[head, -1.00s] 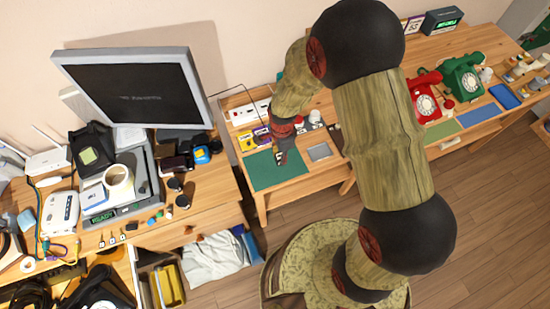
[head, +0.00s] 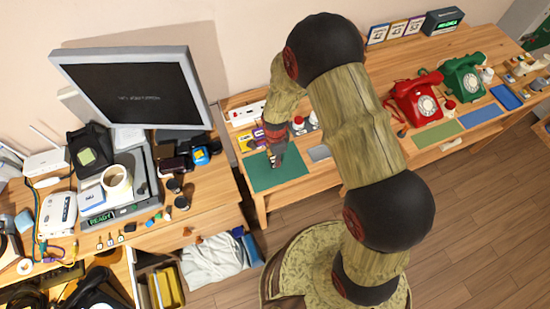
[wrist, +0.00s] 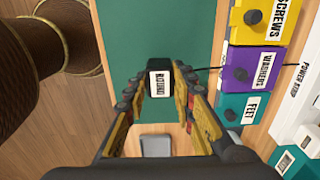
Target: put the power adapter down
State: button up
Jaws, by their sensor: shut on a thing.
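The power adapter is a small black block (wrist: 159,84) with a white label that seems to read "ROUND". In the wrist view it sits between the two fingertips of my gripper (wrist: 160,92), which is shut on it. A thin dark cable runs from it to the right. Behind it is the green mat (wrist: 150,30), which also shows in the head view (head: 268,181). In the head view my gripper (head: 277,160) points down over the mat. The adapter is too small to make out there. I cannot tell whether it touches the mat.
Yellow, purple and teal labelled boxes (wrist: 250,63) stand right of the mat in the wrist view, with a white power strip (wrist: 302,105) beyond. A grey pad (head: 319,152) lies right of the mat. Red (head: 412,98) and green (head: 463,78) phones stand farther right.

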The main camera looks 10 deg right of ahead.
jog(key=o, duration=0.9)
jog(key=shift+f, duration=0.1)
jog(key=shift+c, duration=0.2)
notch_tip(320, 180, up, 12)
jog(key=p, duration=0.1)
jog(key=shift+r+p, duration=0.25)
jog(key=shift+p, duration=0.15)
jog(key=s+d+r+n+t, duration=0.1)
jog(key=s+d+r+n, duration=0.15)
jog(key=r, duration=0.55)
jog(key=s+d+r+n+t, duration=0.1)
jog(key=r+n, duration=0.2)
jog(key=r, duration=0.4)
jog(key=s+d+r+n+t, duration=0.1)
jog(key=s+d+r+n, duration=0.15)
jog(key=r, duration=0.55)
jog(key=s+d+r+n+t, duration=0.2)
jog(key=s+d+r+n, duration=0.1)
jog(key=s+r+n, duration=0.4)
jog(key=s+r, duration=0.3)
jog(key=s, duration=0.3)
jog(key=shift+d+r+n+t, duration=0.15)
jog(key=shift+d+n+t, duration=0.15)
jog(key=shift+n, duration=0.1)
jog(key=shift+w, duration=0.1)
